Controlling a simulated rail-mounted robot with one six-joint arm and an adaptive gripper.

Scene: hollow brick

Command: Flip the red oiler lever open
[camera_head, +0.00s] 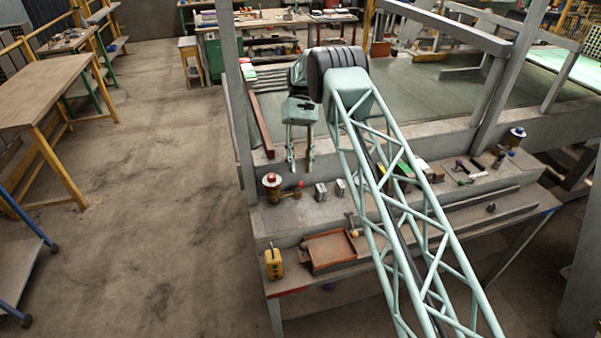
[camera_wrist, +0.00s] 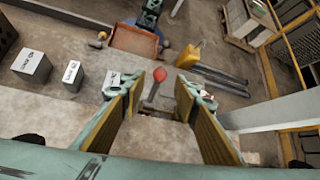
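The red oiler (camera_head: 271,184) stands near the left end of the workbench ledge in the head view, a brownish body with a pale top. Its lever, tipped with a red ball (camera_head: 299,184), reaches out to the right. In the wrist view the red ball (camera_wrist: 160,74) and its short stem show between and just beyond the fingertips; the oiler's body cannot be made out there. My gripper (camera_head: 301,170) points down above the ledge, close to the lever. In the wrist view my gripper (camera_wrist: 159,88) is open, its two fingers apart with nothing held between them.
Labelled blocks (camera_wrist: 73,75) stand on the ledge beside the lever. An orange-brown tray (camera_head: 330,248) and a yellow device (camera_head: 274,263) sit on the lower front shelf. A post (camera_head: 237,100) rises left of my gripper.

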